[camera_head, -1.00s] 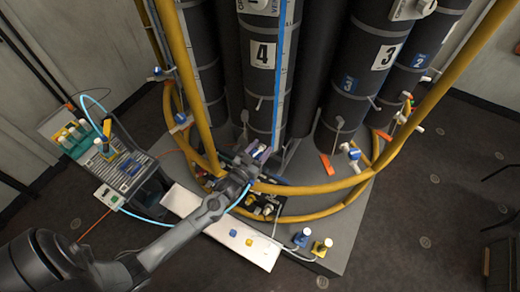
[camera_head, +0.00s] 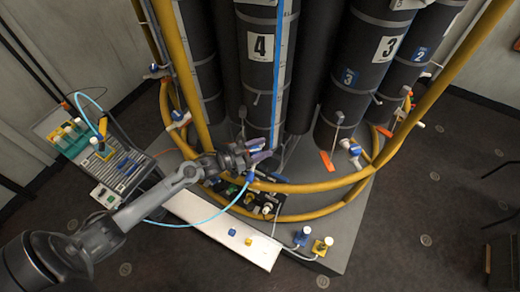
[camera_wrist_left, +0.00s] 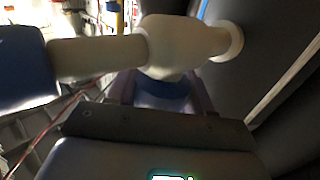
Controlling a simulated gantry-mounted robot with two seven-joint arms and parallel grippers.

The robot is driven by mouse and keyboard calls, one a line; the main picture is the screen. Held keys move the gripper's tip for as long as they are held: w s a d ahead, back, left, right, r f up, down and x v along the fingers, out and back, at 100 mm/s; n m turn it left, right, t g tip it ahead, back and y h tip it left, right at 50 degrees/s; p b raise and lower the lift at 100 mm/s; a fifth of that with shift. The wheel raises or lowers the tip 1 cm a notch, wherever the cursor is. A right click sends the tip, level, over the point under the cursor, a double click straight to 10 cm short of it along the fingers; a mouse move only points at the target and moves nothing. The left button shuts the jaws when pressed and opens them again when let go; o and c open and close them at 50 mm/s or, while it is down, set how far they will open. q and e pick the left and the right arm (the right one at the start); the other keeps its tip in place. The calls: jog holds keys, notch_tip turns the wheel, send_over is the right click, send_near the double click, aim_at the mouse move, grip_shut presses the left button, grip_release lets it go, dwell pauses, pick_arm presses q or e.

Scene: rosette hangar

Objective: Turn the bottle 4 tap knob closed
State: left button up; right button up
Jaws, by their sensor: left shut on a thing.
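Bottle 4 is the tall black cylinder with a white "4" label (camera_head: 261,46), standing in the middle of the head view. My left gripper (camera_head: 262,157) is at its foot, pointing right. In the left wrist view, a white tap body (camera_wrist_left: 172,45) sticks out from the dark bottle wall, with a blue fitting (camera_wrist_left: 25,70) at its left end. The blue tap knob (camera_wrist_left: 163,88) lies under the body, between the fingers of my left gripper (camera_wrist_left: 163,100), which is shut on it. Most of the knob is hidden. My right gripper is not in view.
A yellow tubular rail (camera_head: 310,187) curves around the bottles close to my arm. Bottle 3 (camera_head: 384,48) stands to the right. A white board (camera_head: 205,222) with small blue and yellow pieces lies in front. A cart (camera_head: 125,165) stands at left with a light-blue hose (camera_head: 205,222).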

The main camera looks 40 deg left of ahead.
pick_arm(q)
jog(key=shift+d+f+m+g+h+b, duration=0.1)
jog(key=shift+m+g+h+b, duration=0.6)
jog(key=shift+h, duration=0.4)
jog(key=shift+m+g+h, duration=0.3)
jog(key=shift+m+h, duration=0.2)
jog(key=shift+s+d, duration=0.1)
jog(key=o, duration=1)
jog(key=shift+c, duration=0.2)
jog(key=shift+s, duration=0.1)
jog(key=shift+s+a+b, duration=0.25)
jog(key=shift+a+b, duration=0.05)
jog(key=v, duration=1)
jog(key=shift+b, duration=0.3)
